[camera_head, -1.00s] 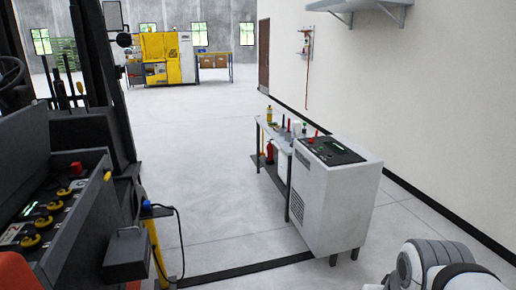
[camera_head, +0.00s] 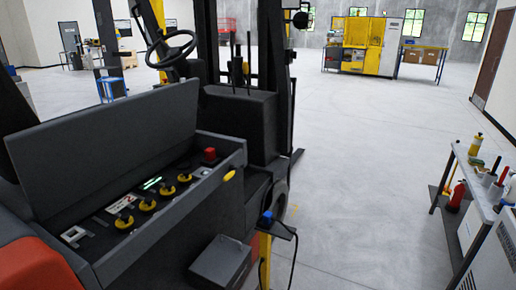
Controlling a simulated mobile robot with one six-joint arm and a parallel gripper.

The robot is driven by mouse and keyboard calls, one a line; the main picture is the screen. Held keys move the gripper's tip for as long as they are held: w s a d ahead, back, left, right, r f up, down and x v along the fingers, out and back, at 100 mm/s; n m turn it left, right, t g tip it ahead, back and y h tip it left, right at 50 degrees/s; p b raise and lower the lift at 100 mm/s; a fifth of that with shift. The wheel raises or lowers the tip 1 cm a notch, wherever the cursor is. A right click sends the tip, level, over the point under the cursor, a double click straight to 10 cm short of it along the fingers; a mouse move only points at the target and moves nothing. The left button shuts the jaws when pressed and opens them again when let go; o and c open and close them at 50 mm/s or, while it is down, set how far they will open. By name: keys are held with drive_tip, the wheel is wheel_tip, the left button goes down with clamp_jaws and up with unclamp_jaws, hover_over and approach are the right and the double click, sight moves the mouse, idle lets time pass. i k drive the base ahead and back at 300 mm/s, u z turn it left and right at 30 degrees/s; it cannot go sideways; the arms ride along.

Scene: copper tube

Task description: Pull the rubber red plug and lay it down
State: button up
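A small red block-like piece (camera_head: 210,154) stands at the right end of the open compartment on the forklift; I cannot tell whether it is the rubber red plug. Beside it in the compartment are several yellow-and-black caps or knobs (camera_head: 184,177) and a green-lit strip. Red items also show on the workbench (camera_head: 480,190) at the right edge, including a red upright one (camera_head: 503,174), too small to identify. My gripper is not in view.
The forklift (camera_head: 100,120) fills the left and centre, its grey lid raised. A small stand (camera_head: 272,232) with a blue item and hanging black cable is at its right. Open grey floor (camera_head: 370,190) lies between it and the bench. A yellow machine (camera_head: 372,42) stands far back.

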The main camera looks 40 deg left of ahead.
sight(210, 153)
drive_tip(key=u, duration=0.35)
drive_tip(key=i, duration=1.55)
drive_tip(key=u, duration=1.25)
drive_tip(key=i, duration=1.1)
drive_tip(key=u, duration=1)
drive_tip(key=i, duration=0.6)
drive_tip(key=u, duration=0.45)
